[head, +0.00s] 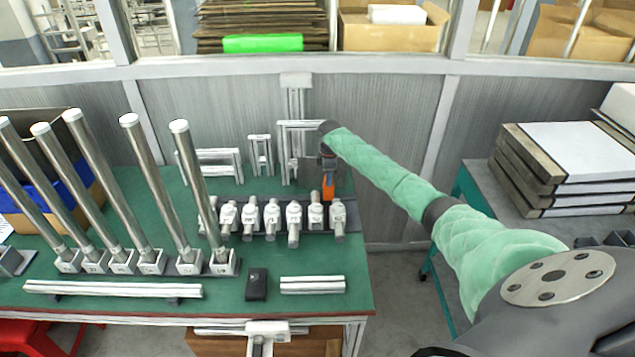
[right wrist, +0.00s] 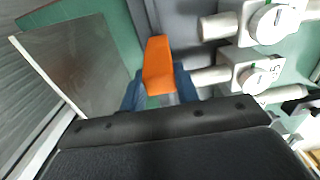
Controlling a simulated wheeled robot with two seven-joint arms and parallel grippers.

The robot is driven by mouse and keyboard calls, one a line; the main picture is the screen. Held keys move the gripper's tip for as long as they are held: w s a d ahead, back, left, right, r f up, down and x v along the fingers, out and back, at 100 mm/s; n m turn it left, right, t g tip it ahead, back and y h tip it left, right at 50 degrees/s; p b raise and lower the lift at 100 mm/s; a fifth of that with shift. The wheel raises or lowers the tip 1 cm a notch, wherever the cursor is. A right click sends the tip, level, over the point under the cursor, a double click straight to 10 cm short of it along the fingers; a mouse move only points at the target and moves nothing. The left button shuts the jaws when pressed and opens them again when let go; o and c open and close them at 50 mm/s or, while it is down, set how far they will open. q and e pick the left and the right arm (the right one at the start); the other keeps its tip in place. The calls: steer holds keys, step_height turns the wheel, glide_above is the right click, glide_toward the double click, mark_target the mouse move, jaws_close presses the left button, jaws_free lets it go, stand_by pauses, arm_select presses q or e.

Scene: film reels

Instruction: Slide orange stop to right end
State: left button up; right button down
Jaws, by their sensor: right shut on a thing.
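The orange stop (head: 329,189) stands near the right end of a dark rail (head: 348,214) on the green table. My right gripper (head: 328,174) reaches down over it from the right. In the right wrist view, the orange stop (right wrist: 158,66) sits between the two blue fingertips (right wrist: 160,88), and the gripper is shut on it. The stop's lower part and its contact with the rail are partly hidden. A short bare stretch of rail shows to the right of the stop. My left gripper is not in view.
Aluminium frames (head: 219,163) stand behind. Tall metal tubes (head: 144,185) stand at left. A black box (head: 257,285) and white bar (head: 312,285) lie in front.

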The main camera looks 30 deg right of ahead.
steer(key=s+d, duration=0.5)
steer(key=d, duration=0.3)
steer(key=shift+d+p, duration=0.15)
steer(key=shift+p, duration=0.2)
steer(key=c, duration=1.2)
jaws_free()
steer(key=shift+d, duration=0.1)
steer(key=shift+o, duration=0.8)
steer(key=shift+s+d, duration=0.1)
arm_select(q)
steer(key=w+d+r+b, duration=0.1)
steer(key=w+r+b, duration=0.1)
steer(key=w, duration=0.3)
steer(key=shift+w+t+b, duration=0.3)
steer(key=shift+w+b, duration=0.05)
steer(key=shift+b, duration=0.25)
arm_select(e)
step_height(320, 180, up, 8)
steer(key=shift+f, duration=0.1)
